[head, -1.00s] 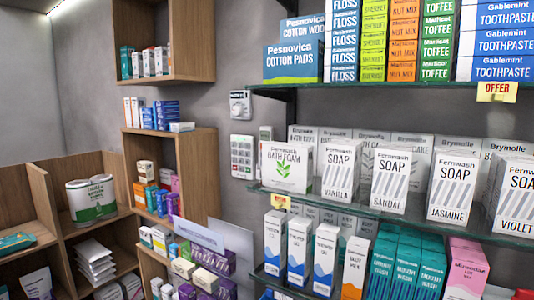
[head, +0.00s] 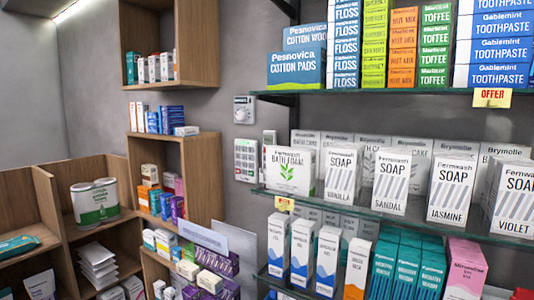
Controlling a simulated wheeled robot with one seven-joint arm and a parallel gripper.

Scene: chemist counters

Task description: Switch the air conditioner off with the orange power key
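No air conditioner shows in the head view, and my gripper is not in view. On the grey wall between the wooden shelves and the glass shelves hangs a pale keypad panel (head: 245,160) with several small keys. A slim pale device (head: 269,137) is mounted just right of it, partly hidden by the bath foam box. A white dial unit (head: 243,109) is fixed above the keypad. The keys are too small for me to make out an orange power key for certain.
Glass shelves (head: 400,214) on the right carry soap boxes (head: 404,181), toothpaste and other cartons, and jut out beside the wall devices. Wooden shelves (head: 203,180) with small boxes stand to the left. A white-and-green twin pack (head: 95,201) sits in a cubby at far left.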

